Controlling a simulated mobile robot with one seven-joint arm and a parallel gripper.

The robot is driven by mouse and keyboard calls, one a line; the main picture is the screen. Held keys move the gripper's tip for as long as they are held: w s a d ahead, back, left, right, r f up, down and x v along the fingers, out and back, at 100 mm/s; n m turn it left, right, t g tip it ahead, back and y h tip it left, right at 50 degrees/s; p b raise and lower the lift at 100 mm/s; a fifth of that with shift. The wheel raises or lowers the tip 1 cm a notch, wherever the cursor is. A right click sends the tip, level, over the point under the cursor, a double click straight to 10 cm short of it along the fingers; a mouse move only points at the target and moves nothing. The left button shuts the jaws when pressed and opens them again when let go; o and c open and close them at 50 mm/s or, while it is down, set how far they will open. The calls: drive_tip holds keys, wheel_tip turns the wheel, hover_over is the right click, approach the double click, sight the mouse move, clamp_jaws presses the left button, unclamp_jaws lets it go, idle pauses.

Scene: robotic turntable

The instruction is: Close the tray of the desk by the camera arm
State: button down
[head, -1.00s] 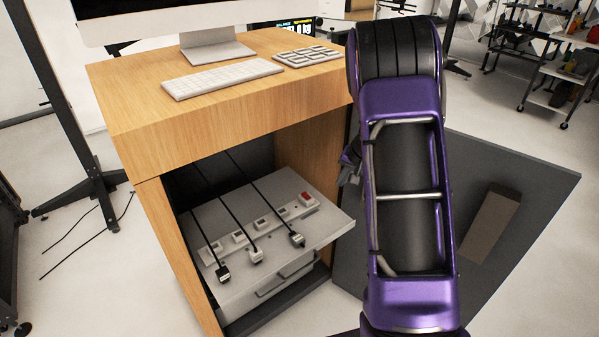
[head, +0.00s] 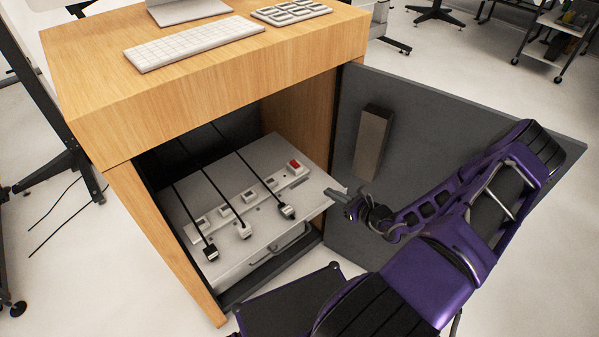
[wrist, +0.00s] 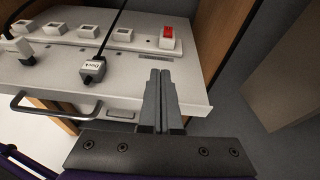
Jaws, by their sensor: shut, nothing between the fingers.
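The desk (head: 210,75) is a wooden cabinet with an open front bay. Its pale grey tray (head: 240,185) is pulled out and carries a power strip with a red switch (head: 294,166) and plugs with black cables. The tray also shows in the wrist view (wrist: 110,75). My gripper (head: 335,193) is at the tray's front right corner; its fingers (wrist: 160,75) are together and empty. In the wrist view the fingertips overlap the tray's right front part; I cannot tell whether they touch it.
The dark cabinet door (head: 420,140), with a grey-brown block (head: 373,142) on its inner face, stands open to the right. A keyboard (head: 195,43) lies on the desktop.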

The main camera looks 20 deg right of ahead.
drive_tip(key=b, duration=0.2)
approach(298, 172)
drive_tip(key=shift+m, duration=0.3)
drive_tip(key=x, duration=0.5)
drive_tip(key=shift+f, duration=0.3)
drive_tip(key=shift+w+a, duration=0.15)
drive_tip(key=shift+w, duration=0.55)
drive_tip(key=shift+w+r, duration=0.1)
